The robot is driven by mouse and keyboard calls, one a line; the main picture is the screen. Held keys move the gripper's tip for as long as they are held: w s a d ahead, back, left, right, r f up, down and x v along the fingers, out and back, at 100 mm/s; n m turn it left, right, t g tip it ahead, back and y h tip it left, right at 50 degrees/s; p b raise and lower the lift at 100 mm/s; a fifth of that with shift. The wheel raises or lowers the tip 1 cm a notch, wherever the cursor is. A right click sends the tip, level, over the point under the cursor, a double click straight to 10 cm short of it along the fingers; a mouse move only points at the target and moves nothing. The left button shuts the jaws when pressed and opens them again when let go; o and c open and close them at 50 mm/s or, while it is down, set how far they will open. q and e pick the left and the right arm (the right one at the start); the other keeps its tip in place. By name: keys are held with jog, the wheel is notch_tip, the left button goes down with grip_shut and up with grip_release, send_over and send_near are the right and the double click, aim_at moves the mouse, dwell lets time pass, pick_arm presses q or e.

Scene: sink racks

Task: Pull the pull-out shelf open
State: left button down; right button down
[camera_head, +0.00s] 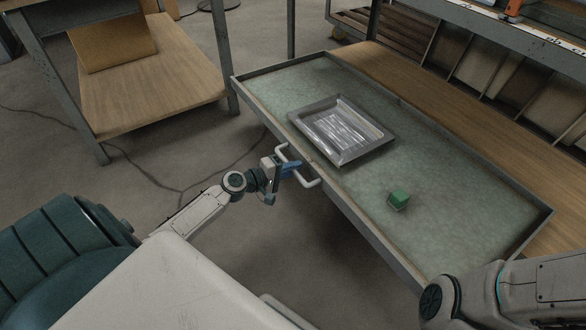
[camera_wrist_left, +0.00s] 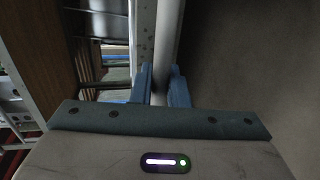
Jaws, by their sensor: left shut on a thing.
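The pull-out shelf (camera_head: 285,85) is a greenish tray surface with a grey metal rim, extending out from under the workbench. Its light bar handle (camera_head: 314,183) is on the front rim, facing me. My left gripper (camera_head: 292,169) is at the handle and shut on it. In the left wrist view, the blue fingers (camera_wrist_left: 161,88) sit on either side of the pale handle bar (camera_wrist_left: 167,45). Part of the handle is hidden by the fingers. My right arm shows at the lower right of the head view, but its gripper is out of the picture.
On the shelf lie a grey metal tray (camera_head: 374,151) with shiny contents and a small green cube (camera_head: 399,197). A wooden-shelved bench (camera_head: 150,90) stands at the left. Behind the shelf is a wooden board (camera_head: 455,130) with divided bins. Bare floor lies before the shelf.

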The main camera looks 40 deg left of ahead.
pick_arm(q)
jog(key=c, duration=1.5)
grip_release()
jog(key=v, duration=1)
jog(key=shift+s, duration=0.4)
jog(key=shift+a, duration=0.15)
